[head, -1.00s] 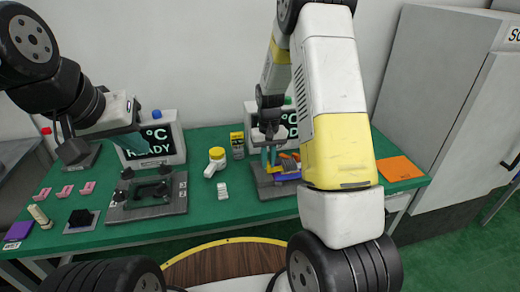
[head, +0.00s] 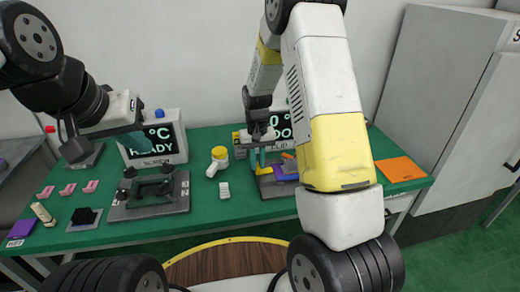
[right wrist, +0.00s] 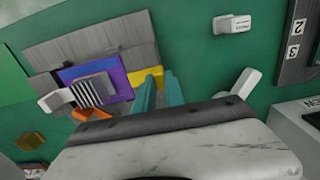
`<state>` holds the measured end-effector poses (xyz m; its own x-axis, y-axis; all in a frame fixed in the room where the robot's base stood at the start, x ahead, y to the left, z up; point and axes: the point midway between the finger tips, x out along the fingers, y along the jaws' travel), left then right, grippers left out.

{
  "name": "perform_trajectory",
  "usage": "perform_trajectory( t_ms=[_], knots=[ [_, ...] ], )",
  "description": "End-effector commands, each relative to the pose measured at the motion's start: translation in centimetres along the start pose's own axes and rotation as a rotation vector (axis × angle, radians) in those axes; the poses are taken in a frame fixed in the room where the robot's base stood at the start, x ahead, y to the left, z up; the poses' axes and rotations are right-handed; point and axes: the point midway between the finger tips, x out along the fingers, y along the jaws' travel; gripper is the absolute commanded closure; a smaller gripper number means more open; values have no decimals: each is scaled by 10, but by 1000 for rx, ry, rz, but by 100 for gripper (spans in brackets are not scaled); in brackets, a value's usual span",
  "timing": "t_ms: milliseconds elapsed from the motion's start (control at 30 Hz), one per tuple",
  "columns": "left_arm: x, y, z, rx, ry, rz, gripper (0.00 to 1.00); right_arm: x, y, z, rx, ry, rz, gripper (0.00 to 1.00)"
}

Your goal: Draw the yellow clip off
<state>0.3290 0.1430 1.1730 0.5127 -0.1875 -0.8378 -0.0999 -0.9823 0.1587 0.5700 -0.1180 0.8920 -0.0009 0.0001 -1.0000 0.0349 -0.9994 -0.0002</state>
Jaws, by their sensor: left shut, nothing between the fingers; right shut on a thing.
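My right gripper (head: 261,160) is shut on the yellow clip (head: 264,189), at the left side of the grey fixture (head: 284,188). In the right wrist view the teal fingers stand against the yellow clip (right wrist: 147,77), hiding part of it. The clip lies beside a purple block (right wrist: 108,80) with a ribbed grey part (right wrist: 92,89) and an orange lever (right wrist: 92,114). I cannot tell whether the clip still touches the block. My left gripper (head: 138,142) is shut and empty, in front of the left screen.
A white bottle with a yellow cap (head: 217,160) and a small white block (head: 224,190) stand left of the fixture. A dark fixture (head: 150,207) is further left. An orange sheet (head: 400,169) lies at right.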

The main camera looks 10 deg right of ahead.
Motion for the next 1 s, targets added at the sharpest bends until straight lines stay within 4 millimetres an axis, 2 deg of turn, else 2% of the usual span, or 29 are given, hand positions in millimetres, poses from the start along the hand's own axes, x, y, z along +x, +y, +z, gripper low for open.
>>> perform_trajectory(
  t_ms=[100, 333, 367, 433, 467, 767, 867, 1000],
  knots=[
    [0, 0, 0, 0, 0, 0, 100, -1, -6, 0, 0, 2, 0, 100],
    [0, 0, 0, 0, 0, 0, 100, -1, -8, 0, -1, 2, -3, 100],
    [0, 0, 0, 0, 0, 0, 100, -1, -8, 0, -1, 2, -3, 80],
    [0, 0, 0, 0, 0, 0, 100, -1, -8, 0, -1, 2, -3, 66],
    [0, 0, 0, 0, 0, 0, 100, -1, -8, 0, -1, 2, -2, 64],
    [0, 0, 0, 0, 0, 0, 100, -1, -6, 0, 0, 1, 0, 64],
    [0, 0, 0, 0, 0, 0, 100, -9, -6, -1, 0, 3, -1, 64],
    [0, 0, 0, 0, 0, 0, 100, -32, -6, -2, 0, 7, -1, 64]
  ],
)
